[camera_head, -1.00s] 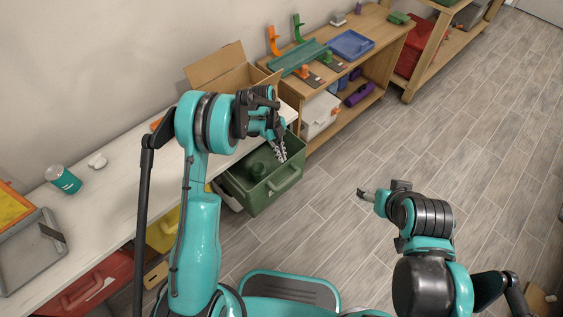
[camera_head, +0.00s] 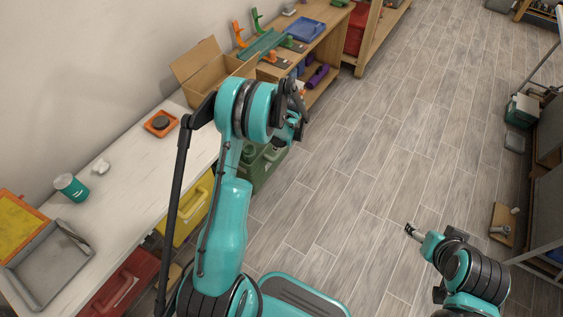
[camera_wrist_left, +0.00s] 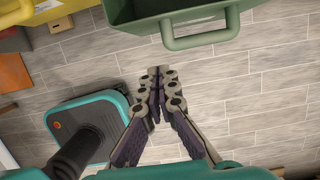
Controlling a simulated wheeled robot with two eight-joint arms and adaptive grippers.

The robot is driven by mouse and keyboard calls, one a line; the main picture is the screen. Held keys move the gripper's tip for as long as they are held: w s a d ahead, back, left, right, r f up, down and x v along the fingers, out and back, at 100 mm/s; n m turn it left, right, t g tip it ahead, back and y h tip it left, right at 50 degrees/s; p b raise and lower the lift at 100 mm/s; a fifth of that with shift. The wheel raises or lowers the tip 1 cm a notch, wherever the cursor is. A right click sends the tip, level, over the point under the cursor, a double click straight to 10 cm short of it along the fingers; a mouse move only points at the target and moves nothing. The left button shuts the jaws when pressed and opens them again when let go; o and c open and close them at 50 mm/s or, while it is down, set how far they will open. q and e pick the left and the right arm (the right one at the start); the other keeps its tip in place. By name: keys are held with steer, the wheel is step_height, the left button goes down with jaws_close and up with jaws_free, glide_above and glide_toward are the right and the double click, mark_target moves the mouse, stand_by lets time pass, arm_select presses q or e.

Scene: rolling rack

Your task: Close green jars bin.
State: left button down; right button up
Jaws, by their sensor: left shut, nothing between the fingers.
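The green bin (camera_head: 264,170) sticks out from under the white bench in the head view, partly hidden behind my left arm. In the left wrist view its front wall and handle (camera_wrist_left: 200,38) show at the top. My left gripper (camera_head: 302,122) is by the bin's outer side in the head view. In the wrist view its fingertips (camera_wrist_left: 157,72) are together and empty, pointing toward the bin with floor visible between them and the handle. My right gripper (camera_head: 409,229) is low over open floor, too small to read.
A yellow bin (camera_head: 187,212) and a red bin (camera_head: 122,283) sit under the bench (camera_head: 125,190). A cardboard box (camera_head: 207,73) stands at the bench's far end, beside a wooden shelf (camera_head: 322,42).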

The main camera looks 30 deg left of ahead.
arm_select(q)
steer(key=b, duration=0.4)
glide_toward(273, 158)
steer(key=f, duration=0.2)
steer(key=s+f, duration=0.1)
steer(key=s+a+f, duration=0.1)
steer(key=f, duration=0.1)
steer(key=shift+s+f, duration=0.15)
steer(key=shift+f, duration=0.15)
steer(key=shift+a+b, duration=0.8)
steer(key=shift+a, duration=1.2)
steer(key=w+a, duration=0.1)
steer(key=a, duration=1)
steer(key=shift+w, duration=0.15)
